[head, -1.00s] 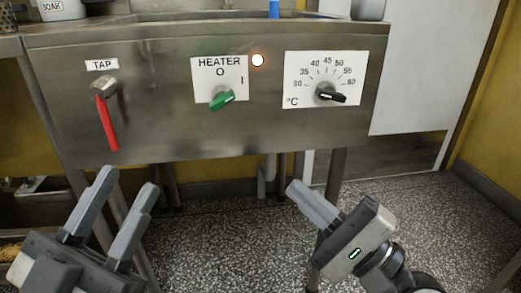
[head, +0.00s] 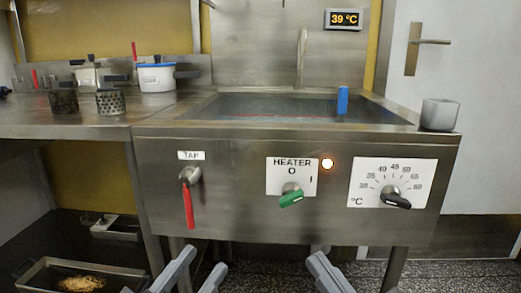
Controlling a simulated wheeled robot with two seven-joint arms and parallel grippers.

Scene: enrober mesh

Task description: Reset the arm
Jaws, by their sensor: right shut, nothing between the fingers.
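My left gripper (head: 194,266) shows at the bottom edge of the head view, its two grey fingers apart with nothing between them. My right gripper (head: 318,262) shows at the bottom, to the right of it. Its fingers are together and empty. Both are below the steel front panel (head: 240,215) and apart from its controls. The rest of both arms is out of view. The red tap lever (head: 188,207) hangs down. The green heater knob (head: 291,198) is turned off the 0 mark, and the lamp (head: 327,164) glows. The black temperature knob (head: 397,201) points to the lower right.
A water-filled sink (head: 270,105) is above the panel, with a blue object (head: 342,100) upright in it. A display (head: 345,19) reads 39 °C. A grey cup (head: 439,114) stands at the right edge. Pots and mesh cups (head: 110,102) stand on the left counter (head: 60,125).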

